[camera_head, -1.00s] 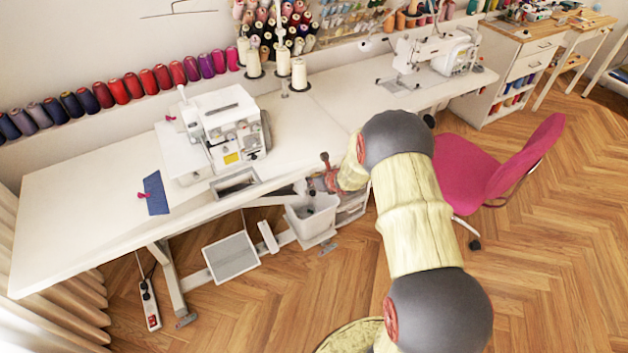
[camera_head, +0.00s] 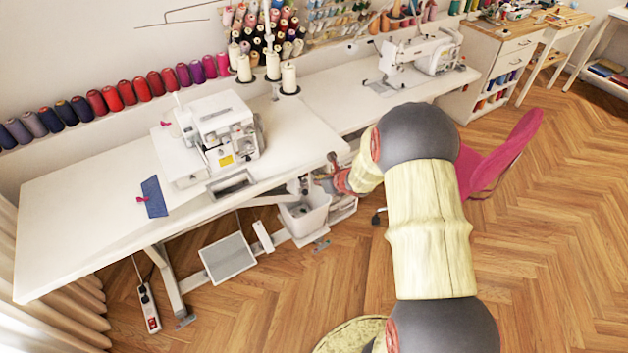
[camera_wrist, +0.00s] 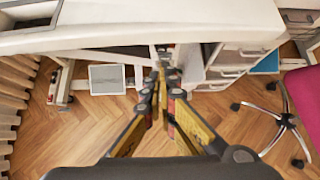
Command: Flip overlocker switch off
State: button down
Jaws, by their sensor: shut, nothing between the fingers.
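The white overlocker (camera_head: 226,132) stands on the long white table (camera_head: 95,215), left of centre in the head view. I cannot make out its switch in either view. My gripper (camera_wrist: 163,72) is shut and empty in the wrist view, its fingers pointing forward below the table's front edge. In the head view it is small and partly hidden by my arm, near the table edge to the right of and lower than the overlocker. It is apart from the overlocker. I cannot tell whether the fingertips touch anything under the table.
A white bin (camera_head: 305,217), a grey pedal (camera_head: 229,258) and a power strip (camera_head: 148,308) are below the table. A pink chair (camera_head: 505,155) stands at right, partly behind my arm. Thread cones (camera_head: 289,77) stand behind the overlocker. The front floor is mostly clear.

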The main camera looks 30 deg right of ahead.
jog(key=shift+v, duration=0.9)
